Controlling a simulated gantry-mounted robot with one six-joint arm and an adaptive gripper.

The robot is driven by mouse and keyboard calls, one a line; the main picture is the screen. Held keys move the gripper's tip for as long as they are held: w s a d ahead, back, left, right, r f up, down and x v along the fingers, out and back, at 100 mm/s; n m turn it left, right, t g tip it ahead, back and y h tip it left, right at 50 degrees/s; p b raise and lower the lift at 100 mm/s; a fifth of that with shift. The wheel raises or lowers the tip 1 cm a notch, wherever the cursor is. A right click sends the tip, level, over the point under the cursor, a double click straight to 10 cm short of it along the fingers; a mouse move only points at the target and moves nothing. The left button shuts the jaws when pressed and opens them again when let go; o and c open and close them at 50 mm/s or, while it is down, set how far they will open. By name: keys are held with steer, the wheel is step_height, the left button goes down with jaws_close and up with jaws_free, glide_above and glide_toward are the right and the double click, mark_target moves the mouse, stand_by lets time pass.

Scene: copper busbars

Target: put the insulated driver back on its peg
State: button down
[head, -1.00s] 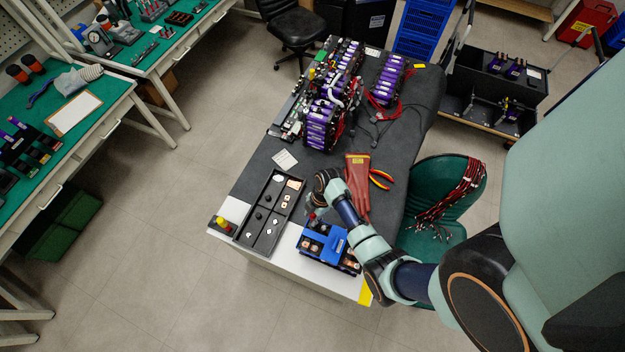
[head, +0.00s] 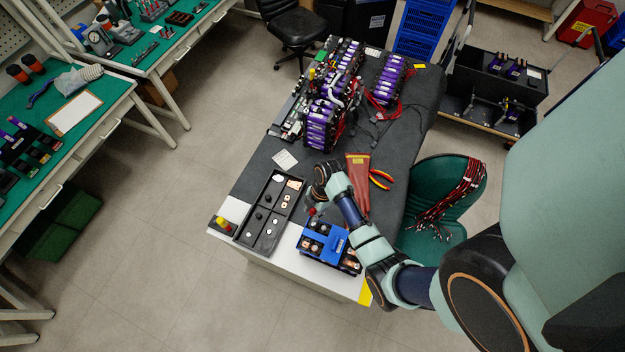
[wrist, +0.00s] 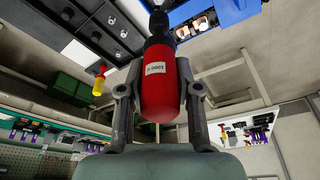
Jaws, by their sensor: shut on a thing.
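The insulated driver (wrist: 158,82) has a red handle with a white "1000 V" label and a black collar. My gripper (wrist: 158,95) is shut on its handle, with a finger on each side. The collar end points toward the table, away from my wrist; its far tip runs to the top edge of the wrist view. In the head view my gripper (head: 317,198) is above the white table end, between the black tray and the blue module, and only a bit of red (head: 312,211) shows. I cannot make out for sure which fixture is the driver's peg.
The black compartment tray (head: 241,237) with small parts lies left of my gripper. The blue-topped module (head: 322,243) is close below it. A red and yellow tool (head: 224,224) stands at the table's left corner. Red gloves (head: 358,180) and pliers (head: 380,179) lie to the right.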

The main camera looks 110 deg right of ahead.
steer(key=w+d+f+m+h+b, duration=0.1)
steer(key=w+d+f+m+b, duration=0.2)
steer(key=w+d+f+b, duration=0.65)
steer(key=w+d+f+m+h+b, duration=0.1)
steer(key=w+d+f+m+b, duration=0.25)
steer(key=w+d+b, duration=0.65)
steer(key=w+f+m+b, duration=0.2)
steer(key=w+b, duration=0.8)
steer(key=b, duration=0.3)
steer(key=w+d+f+m+h+b, duration=0.1)
steer(key=w+f+m+b, duration=0.1)
steer(key=w+b, duration=0.8)
steer(key=shift+f+m+g+b, duration=0.2)
steer(key=shift+m+g+b, duration=0.4)
steer(key=shift+b, duration=1.55)
steer(key=shift+d, duration=0.1)
steer(key=shift+f+b, duration=0.65)
steer(key=shift+f, duration=0.25)
steer(key=shift+f, duration=0.25)
